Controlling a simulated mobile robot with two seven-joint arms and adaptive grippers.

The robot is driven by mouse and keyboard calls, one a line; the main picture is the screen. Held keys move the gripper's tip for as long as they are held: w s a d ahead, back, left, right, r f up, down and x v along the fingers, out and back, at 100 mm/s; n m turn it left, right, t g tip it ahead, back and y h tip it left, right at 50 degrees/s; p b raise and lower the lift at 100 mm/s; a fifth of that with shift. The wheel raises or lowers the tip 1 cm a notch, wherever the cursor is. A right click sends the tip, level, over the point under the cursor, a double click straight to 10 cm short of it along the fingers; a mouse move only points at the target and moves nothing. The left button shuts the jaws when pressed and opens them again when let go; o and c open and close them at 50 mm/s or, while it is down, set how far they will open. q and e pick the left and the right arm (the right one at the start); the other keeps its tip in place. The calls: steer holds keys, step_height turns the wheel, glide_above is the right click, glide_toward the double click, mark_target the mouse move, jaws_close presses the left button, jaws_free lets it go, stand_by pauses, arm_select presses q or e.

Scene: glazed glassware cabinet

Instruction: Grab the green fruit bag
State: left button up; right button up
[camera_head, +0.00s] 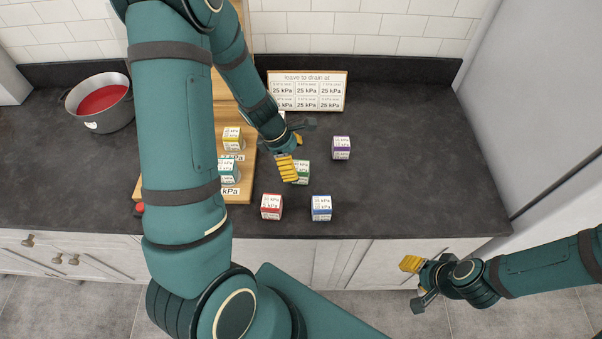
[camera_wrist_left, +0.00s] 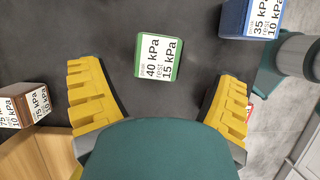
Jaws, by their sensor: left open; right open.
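The green bag shows as a small green block with a white label (camera_head: 303,173). It sits on the dark counter, partly covered by my left gripper in the head view. My left gripper (camera_head: 294,156) is open just above and beside it. In the left wrist view the green block (camera_wrist_left: 158,56) lies ahead of and between the two spread yellow fingers (camera_wrist_left: 158,78), with clear gaps on both sides. Its label reads "40 kPa rest 15 kPa". No contact shows. My right gripper (camera_head: 416,284) is open and empty, in front of the counter.
Near it on the counter are a purple block (camera_head: 341,148), a red block (camera_head: 271,207) and a blue block (camera_head: 321,208). A wooden board (camera_head: 245,172) holds more blocks at left. A sign (camera_head: 308,90) stands behind, and a pot (camera_head: 99,103) sits far left. The right counter is clear.

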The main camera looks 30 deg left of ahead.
mark_target(300, 166)
arm_select(q)
steer(key=shift+b+x, duration=0.65)
steer(key=shift+x, duration=2.3)
steer(key=shift+w+r, duration=0.1)
steer(key=shift+w, duration=0.05)
steer(key=c, duration=1.3)
